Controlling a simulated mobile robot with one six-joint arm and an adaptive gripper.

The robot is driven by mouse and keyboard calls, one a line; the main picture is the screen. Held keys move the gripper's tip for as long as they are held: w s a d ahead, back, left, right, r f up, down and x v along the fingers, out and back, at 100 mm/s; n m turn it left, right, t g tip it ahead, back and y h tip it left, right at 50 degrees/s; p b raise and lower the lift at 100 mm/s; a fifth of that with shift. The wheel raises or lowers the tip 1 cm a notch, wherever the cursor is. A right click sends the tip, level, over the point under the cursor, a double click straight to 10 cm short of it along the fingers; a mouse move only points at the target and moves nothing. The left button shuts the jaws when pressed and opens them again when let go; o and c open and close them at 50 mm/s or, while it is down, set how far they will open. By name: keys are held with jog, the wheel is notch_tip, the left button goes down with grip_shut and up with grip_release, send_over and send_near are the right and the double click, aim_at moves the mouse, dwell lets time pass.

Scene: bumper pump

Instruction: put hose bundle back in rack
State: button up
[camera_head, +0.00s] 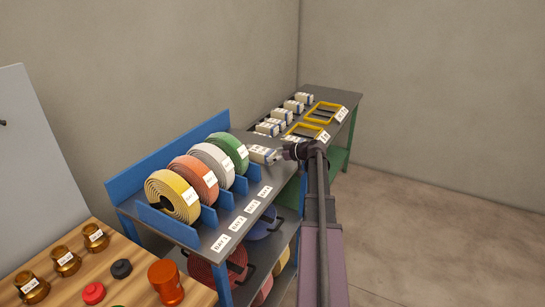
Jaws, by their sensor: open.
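A blue rack (130,190) with dividers stands on a dark-topped bench. It holds a yellow hose bundle (168,193), an orange one (194,175), a white one (213,160) and a green one (230,148), all upright and each with a white tag. More coils lie on the shelf below, a red one (201,273) and a blue one (262,225), partly hidden. My gripper (283,152) is open at the bench's right end, close to a white box (262,155). I cannot tell whether it touches the box. Its fingertips are small and partly unclear.
White bay labels (222,243) line the bench's front edge. A farther green-legged table (330,95) carries several white boxes and yellow frames (323,112). A wooden table (55,265) at front left holds brass fittings, caps and an orange part (166,282). Floor at right is clear.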

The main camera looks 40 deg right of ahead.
jog(key=shift+r, duration=0.1)
jog(key=p+v, duration=0.4)
jog(key=v, duration=0.8)
jog(key=shift+p, duration=0.3)
jog(key=shift+d, duration=0.1)
